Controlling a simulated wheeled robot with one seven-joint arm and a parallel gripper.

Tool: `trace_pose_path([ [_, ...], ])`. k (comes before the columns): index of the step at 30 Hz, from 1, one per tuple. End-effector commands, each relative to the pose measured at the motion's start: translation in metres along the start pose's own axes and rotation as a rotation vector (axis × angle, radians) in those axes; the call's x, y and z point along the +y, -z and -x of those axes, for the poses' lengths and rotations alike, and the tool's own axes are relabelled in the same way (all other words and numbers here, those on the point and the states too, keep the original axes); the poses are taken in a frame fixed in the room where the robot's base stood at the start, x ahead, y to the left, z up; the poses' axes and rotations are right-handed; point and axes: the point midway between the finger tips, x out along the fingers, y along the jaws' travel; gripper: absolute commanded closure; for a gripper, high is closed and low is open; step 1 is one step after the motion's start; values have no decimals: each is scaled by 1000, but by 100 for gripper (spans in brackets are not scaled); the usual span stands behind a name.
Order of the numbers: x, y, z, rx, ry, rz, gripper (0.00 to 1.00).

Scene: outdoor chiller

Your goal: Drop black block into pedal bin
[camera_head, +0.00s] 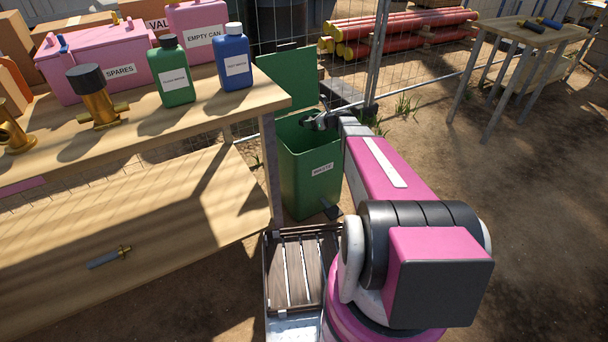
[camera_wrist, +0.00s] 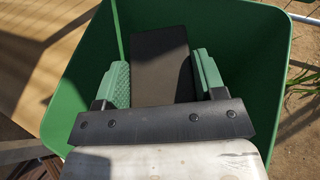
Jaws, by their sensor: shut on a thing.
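The green pedal bin (camera_head: 310,168) stands on the ground beside the workbench, with its lid (camera_head: 287,80) raised at the back. My gripper (camera_head: 318,121) is over the bin's open top. In the wrist view, my gripper (camera_wrist: 163,82) is shut on the black block (camera_wrist: 161,60), which lies between its green fingers. The bin's green walls (camera_wrist: 262,60) surround the block and fingers in that view. The block's lower end and the bin floor are hidden. In the head view I cannot make out the block clearly against the dark gripper.
The workbench (camera_head: 190,125) to the left carries a green bottle (camera_head: 171,75), a blue bottle (camera_head: 233,60), a brass valve (camera_head: 97,100) and a pink case (camera_head: 95,72). A wire fence stands behind the bin. Bare ground lies to the right.

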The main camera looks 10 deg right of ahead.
Motion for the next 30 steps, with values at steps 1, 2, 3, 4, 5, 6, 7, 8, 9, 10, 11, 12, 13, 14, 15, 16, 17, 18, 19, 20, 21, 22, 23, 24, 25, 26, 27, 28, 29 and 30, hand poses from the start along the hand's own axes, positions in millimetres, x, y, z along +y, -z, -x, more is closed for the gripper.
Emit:
trace_pose_path([
  [1, -1, 6, -3, 0, 0, -1, 65],
  [2, -1, 8, -4, -1, 0, -2, 65],
  [3, -1, 12, -5, -1, 0, -2, 65],
  [4, -1, 14, -6, -1, 0, -2, 65],
  [5, -1, 16, -7, -1, 0, -2, 65],
  [6, 0, 18, -8, -1, 0, -1, 65],
  [7, 0, 19, -8, -1, 0, -1, 65],
  [8, 0, 20, -8, -1, 0, -1, 65],
  [9, 0, 20, -9, -1, 0, -1, 65],
  [10, 0, 21, -9, -1, 0, -1, 65],
  [11, 0, 21, -9, -1, 0, -1, 65],
  [12, 0, 21, -8, -1, 0, 0, 65],
  [13, 0, 20, -8, -1, 0, -1, 65],
  [14, 0, 20, -8, -1, 0, 0, 65],
  [15, 0, 20, -8, -1, 0, 0, 65],
  [16, 0, 20, -8, -1, 0, 0, 30],
  [17, 0, 20, -8, -1, 0, -1, 20],
  [18, 0, 20, -8, -1, 0, -1, 7],
  [19, 0, 20, -8, -1, 0, -1, 7],
  [20, 0, 20, -8, -1, 0, -1, 7],
  [21, 0, 20, -8, -1, 0, -1, 7],
  [22, 0, 20, -8, -1, 0, -1, 7],
  [23, 0, 20, -8, -1, 0, -1, 7],
  [24, 0, 20, -8, -1, 0, 0, 7],
  [25, 0, 20, -8, 0, 0, 0, 7],
  [26, 0, 20, -8, 0, 0, 0, 7],
  [27, 0, 20, -7, 0, 0, 0, 7],
  [28, 0, 20, -6, 0, 0, 0, 7],
  [29, 0, 20, -4, -1, 1, -1, 7],
  [30, 0, 20, -1, -1, 1, -1, 7],
])
